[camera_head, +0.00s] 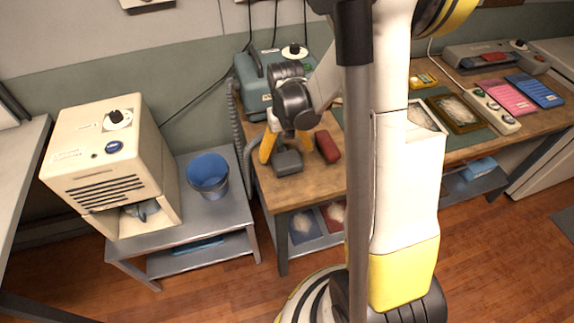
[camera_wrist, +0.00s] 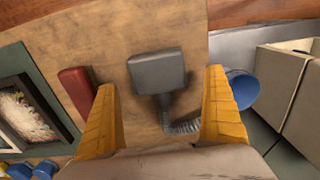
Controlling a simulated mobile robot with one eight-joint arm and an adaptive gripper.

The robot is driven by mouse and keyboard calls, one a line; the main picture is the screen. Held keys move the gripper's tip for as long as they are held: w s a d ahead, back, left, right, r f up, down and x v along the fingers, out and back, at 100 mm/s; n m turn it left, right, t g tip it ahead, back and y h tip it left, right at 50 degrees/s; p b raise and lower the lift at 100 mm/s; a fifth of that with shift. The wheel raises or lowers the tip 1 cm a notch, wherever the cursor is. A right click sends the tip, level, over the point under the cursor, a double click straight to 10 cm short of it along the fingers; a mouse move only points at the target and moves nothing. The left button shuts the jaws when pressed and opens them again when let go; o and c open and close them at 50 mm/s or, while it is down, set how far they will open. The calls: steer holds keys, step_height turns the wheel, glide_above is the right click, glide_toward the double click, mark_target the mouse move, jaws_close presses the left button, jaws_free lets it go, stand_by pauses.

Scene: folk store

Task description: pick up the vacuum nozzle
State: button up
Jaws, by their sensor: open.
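The vacuum nozzle is a grey, box-shaped head (camera_wrist: 157,72) on a ribbed grey hose, lying on the wooden table in the wrist view. In the head view the nozzle (camera_head: 287,162) lies near the table's left front corner. My gripper (camera_wrist: 165,84) is open, with its yellow fingers on either side of the nozzle and a gap to each. In the head view my gripper (camera_head: 286,146) points down over the nozzle. The hose runs back between the fingers toward my wrist. The exact height of the fingertips above the table cannot be told.
A dark red block (camera_head: 327,146) lies close to the right of the nozzle; in the wrist view (camera_wrist: 77,89) it is by the left finger. A teal machine (camera_head: 254,84) stands behind. A blue bucket (camera_head: 208,174) and beige machine (camera_head: 107,165) stand on the metal table (camera_head: 226,212) at left.

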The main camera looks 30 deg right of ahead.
mark_target(287, 159)
step_height(287, 159, down, 5)
steer(key=shift+s+d+r+b, duration=0.1)
steer(key=shift+r+b, duration=0.1)
steer(key=shift+b, duration=0.85)
steer(key=shift+r, duration=0.1)
steer(key=shift+c, duration=0.3)
steer(key=c, duration=1.2)
steer(key=shift+r+p, duration=0.45)
steer(key=shift+r, duration=0.15)
steer(key=r+p, duration=0.1)
steer(key=r, duration=0.1)
steer(key=s+r+p, duration=0.1)
steer(key=r, duration=0.1)
steer(key=shift+s, duration=0.1)
steer(key=s+r+p, duration=0.3)
steer(key=s+r, duration=0.3)
steer(key=s, duration=0.4)
steer(key=shift+s+a+p, duration=0.3)
steer(key=shift+a+p, duration=0.1)
